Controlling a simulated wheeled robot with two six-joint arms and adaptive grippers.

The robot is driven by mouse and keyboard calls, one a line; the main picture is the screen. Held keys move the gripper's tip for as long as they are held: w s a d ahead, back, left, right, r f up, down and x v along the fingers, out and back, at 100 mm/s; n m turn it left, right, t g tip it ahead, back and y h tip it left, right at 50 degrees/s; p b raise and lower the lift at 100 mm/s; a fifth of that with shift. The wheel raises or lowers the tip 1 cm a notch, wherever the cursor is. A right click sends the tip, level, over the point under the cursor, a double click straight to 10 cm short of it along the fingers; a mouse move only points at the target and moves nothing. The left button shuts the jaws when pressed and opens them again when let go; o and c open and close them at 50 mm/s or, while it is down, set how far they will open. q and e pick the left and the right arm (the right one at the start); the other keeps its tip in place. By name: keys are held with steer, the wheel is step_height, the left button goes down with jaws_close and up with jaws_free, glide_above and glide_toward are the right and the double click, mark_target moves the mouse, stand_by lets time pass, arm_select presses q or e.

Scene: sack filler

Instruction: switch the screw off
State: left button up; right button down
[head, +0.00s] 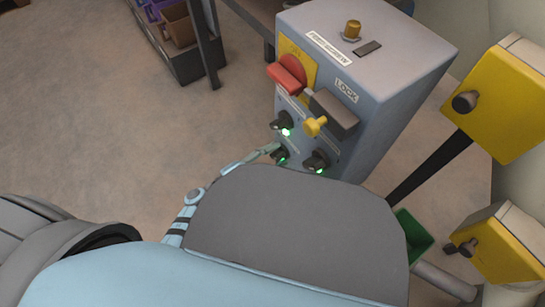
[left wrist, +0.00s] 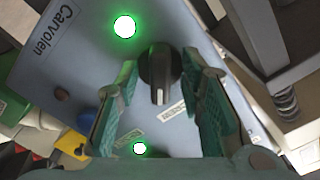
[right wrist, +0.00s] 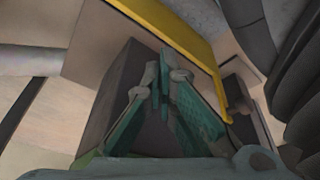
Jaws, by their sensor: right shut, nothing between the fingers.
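The control box (head: 345,90) stands at the upper middle of the head view. Its front carries three black rotary knobs with lit green lamps: an upper left one (head: 282,120), a lower left one (head: 279,154) and a right one (head: 317,160). I cannot read which one is the screw's. My left gripper (head: 268,150) is at the lower left knob. In the left wrist view, its open fingers (left wrist: 163,80) stand on both sides of a black knob (left wrist: 159,72), with narrow gaps. My right gripper (right wrist: 160,75) is shut and empty.
Yellow-faced boxes (head: 495,100) stand at right.

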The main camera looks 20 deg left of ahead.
arm_select(q)
steer(key=shift+c, duration=0.6)
jaws_close()
